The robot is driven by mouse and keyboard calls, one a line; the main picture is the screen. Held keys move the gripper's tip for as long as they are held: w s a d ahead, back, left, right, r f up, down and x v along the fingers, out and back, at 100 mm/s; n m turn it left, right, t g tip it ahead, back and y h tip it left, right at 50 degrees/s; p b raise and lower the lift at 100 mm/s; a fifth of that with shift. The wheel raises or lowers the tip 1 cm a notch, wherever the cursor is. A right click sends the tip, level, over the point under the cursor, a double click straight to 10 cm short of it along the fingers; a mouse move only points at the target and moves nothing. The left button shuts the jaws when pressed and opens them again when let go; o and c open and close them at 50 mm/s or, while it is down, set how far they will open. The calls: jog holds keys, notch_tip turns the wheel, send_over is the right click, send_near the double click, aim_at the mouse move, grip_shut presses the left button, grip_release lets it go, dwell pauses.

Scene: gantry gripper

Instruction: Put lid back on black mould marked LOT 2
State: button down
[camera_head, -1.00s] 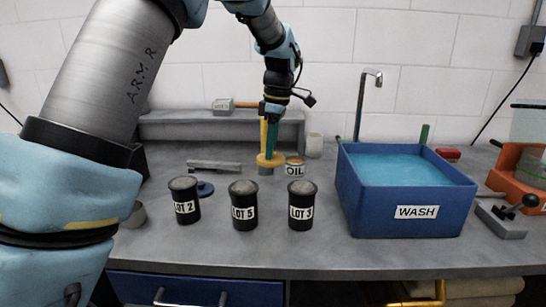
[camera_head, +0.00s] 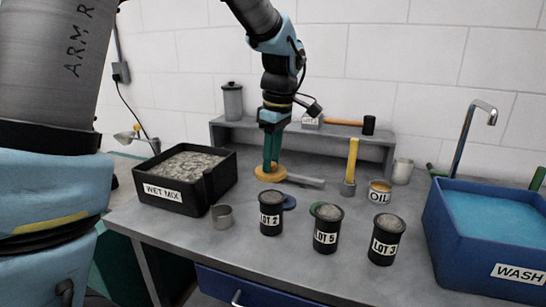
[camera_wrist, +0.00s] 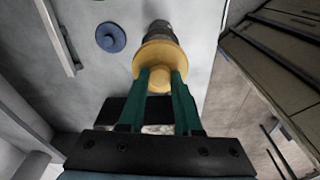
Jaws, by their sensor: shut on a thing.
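My gripper (camera_head: 271,163) is shut on the knob of a yellow lid (camera_head: 270,174). The lid hangs level above the bench, behind the black mould marked LOT 2 (camera_head: 271,214) in the head view. That mould stands upright, uncovered, with grey fill at its top. In the wrist view, green fingers (camera_wrist: 160,76) pinch the knob of the yellow lid (camera_wrist: 147,56). A dark round thing (camera_wrist: 158,27) shows partly past the lid, its label hidden. A blue lid (camera_head: 289,202) lies behind LOT 2, also visible in the wrist view (camera_wrist: 110,37).
Black moulds LOT 5 (camera_head: 326,230) and LOT 3 (camera_head: 385,240) stand to the right, a green lid (camera_head: 317,207) behind LOT 5. A small metal cup (camera_head: 222,217) and WET MIX tub (camera_head: 172,193) are left. An OIL tin (camera_head: 379,194) and WASH basin (camera_head: 480,245) are right.

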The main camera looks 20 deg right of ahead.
aim_at(273, 171)
jog(key=shift+f+b, duration=1.9)
jog(key=shift+f, duration=0.9)
jog(key=shift+d+f, duration=0.1)
jog(key=shift+f, duration=0.05)
dwell(0.3)
jog(key=shift+c, duration=0.2)
grip_release()
dwell(0.5)
jog(key=shift+r+p, duration=2.85)
jog(key=shift+r, duration=0.7)
